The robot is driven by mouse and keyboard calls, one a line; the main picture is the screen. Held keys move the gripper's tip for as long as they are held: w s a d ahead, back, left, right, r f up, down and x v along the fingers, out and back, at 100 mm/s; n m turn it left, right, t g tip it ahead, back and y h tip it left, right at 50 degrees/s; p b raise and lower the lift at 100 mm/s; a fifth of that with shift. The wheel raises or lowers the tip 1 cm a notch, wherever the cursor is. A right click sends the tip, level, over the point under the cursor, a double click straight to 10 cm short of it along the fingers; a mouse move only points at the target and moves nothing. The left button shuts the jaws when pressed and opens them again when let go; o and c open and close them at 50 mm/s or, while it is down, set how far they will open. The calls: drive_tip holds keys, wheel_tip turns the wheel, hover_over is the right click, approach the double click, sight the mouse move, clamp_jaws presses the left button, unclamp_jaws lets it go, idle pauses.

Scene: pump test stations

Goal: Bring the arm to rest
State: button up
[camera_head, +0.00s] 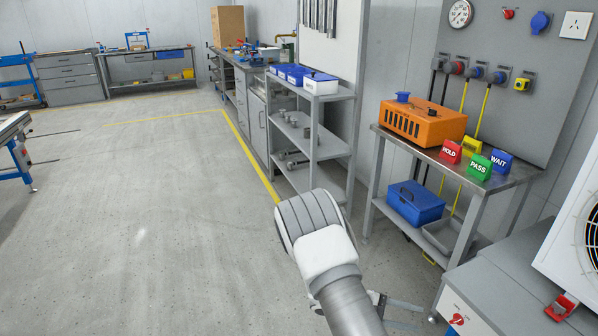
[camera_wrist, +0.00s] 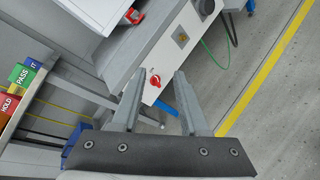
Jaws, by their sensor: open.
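My gripper (camera_wrist: 158,105) shows in the wrist view with its two fingers apart and nothing between them. Behind the gap is a grey-white cabinet front with a red knob (camera_wrist: 155,80); I cannot tell the exact distance, but the fingers look clear of it. In the head view my arm rises from the bottom centre over the floor, left of the small steel table (camera_head: 487,199). The fingers are mostly hidden there behind my arm.
The table holds an orange pump unit (camera_head: 422,122) and HOLD (camera_head: 450,151), PASS (camera_head: 478,167) and WAIT (camera_head: 501,161) signs. A grey cabinet (camera_head: 500,290) stands at lower right. A shelf rack (camera_head: 318,135) stands behind my arm. The floor (camera_head: 130,220) at left is clear.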

drive_tip(key=s+a+r+m+t+y, duration=0.25)
drive_tip(key=s+a+r+y, duration=0.35)
drive_tip(key=r, duration=0.5)
drive_tip(key=s+a+r+m+t+y, duration=0.2)
drive_tip(key=s+a+r+m+y, duration=0.15)
drive_tip(key=s+r, duration=0.55)
drive_tip(key=s+a+r+m+t+y, duration=0.2)
drive_tip(key=s+a+r+y, duration=0.25)
drive_tip(key=r, duration=0.85)
wheel_tip(320, 180, up, 16)
drive_tip(key=p, duration=1.7)
drive_tip(key=shift+d+r+y, duration=0.25)
drive_tip(key=shift+y, duration=0.05)
